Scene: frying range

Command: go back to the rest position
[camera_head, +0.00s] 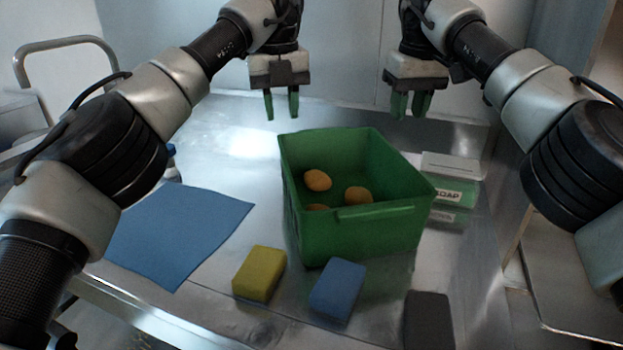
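My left gripper (282,104) hangs above the back of the metal counter, to the left of the green crate's far edge. Its green-tipped fingers are apart with nothing between them. My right gripper (411,105) hangs behind the crate on the right. Its green-tipped fingers show a narrow gap and hold nothing. Both grippers point down and are clear of the objects. The green crate (376,222) stands on the counter (215,150). Three round orange-brown items (317,180) show inside; one is partly hidden by the crate's front wall.
A blue cloth (178,232) lies flat on the left. A yellow sponge (259,274), a blue sponge (338,289) and a dark block (428,320) lie along the front. A box labelled SOAP (448,190) is right of the crate.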

